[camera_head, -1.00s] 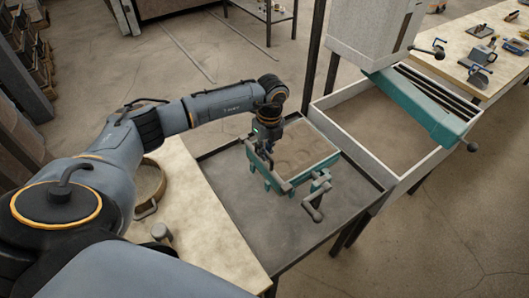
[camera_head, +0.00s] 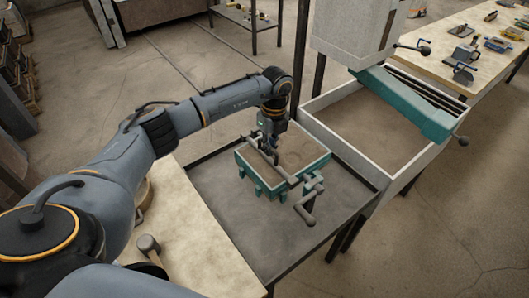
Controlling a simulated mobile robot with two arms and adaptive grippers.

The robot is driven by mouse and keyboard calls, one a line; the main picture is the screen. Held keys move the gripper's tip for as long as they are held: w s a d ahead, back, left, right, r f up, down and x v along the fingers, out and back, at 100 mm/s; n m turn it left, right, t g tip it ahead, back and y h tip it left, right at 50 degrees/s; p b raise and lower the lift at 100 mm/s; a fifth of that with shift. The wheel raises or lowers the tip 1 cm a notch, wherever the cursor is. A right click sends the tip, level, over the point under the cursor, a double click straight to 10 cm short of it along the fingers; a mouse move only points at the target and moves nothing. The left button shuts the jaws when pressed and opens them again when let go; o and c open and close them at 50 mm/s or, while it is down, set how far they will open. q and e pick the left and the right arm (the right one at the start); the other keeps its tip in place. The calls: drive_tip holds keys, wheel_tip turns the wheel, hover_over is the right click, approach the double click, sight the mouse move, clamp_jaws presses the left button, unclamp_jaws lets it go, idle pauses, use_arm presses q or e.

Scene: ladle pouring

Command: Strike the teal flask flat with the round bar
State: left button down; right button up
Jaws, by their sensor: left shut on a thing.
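The teal flask (camera_head: 257,181) sits on the dark metal tray table (camera_head: 255,240), with brown sand (camera_head: 302,152) inside its frame. My left gripper (camera_head: 268,146) is shut on the grey round bar (camera_head: 263,156) above the left part of the flask. The bar lies slantwise over the sand. I cannot tell whether it touches the sand or the rim. Part of the sand is hidden by the gripper and the bar. My right gripper is not in view.
A grey crank-like handle (camera_head: 305,207) sticks out at the flask's near right corner. A mallet (camera_head: 149,246) lies on the pale bench (camera_head: 190,240) at the left. A machine with a white-edged sand bin (camera_head: 368,125) stands at the right. The tray's front is clear.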

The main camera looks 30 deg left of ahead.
use_arm(q)
drive_tip(key=shift+w+d+f+b, duration=0.1)
drive_tip(key=shift+w+d+b, duration=0.2)
drive_tip(key=shift+w+b, duration=0.35)
drive_tip(key=shift+w+d+f+b, duration=0.1)
drive_tip(key=shift+w+d+b, duration=0.15)
drive_tip(key=shift+w+b, duration=0.35)
drive_tip(key=shift+w+d+r, duration=0.1)
drive_tip(key=shift+w, duration=0.2)
drive_tip(key=shift+s+t+p, duration=0.25)
drive_tip(key=shift+t+p, duration=0.15)
drive_tip(key=shift+p, duration=0.1)
drive_tip(key=shift+w+d+b, duration=0.1)
drive_tip(key=shift+w+b, duration=0.4)
drive_tip(key=shift+w+d+b, duration=0.3)
drive_tip(key=shift+w+b, duration=0.25)
drive_tip(key=shift+w, duration=0.1)
drive_tip(key=shift+w+d+b, duration=0.25)
drive_tip(key=shift+w+b, duration=0.25)
drive_tip(key=shift+w, duration=0.15)
drive_tip(key=shift+s+a+r+t+h+p, duration=0.15)
drive_tip(key=shift+t+h+p, duration=0.15)
drive_tip(key=shift+p, duration=0.15)
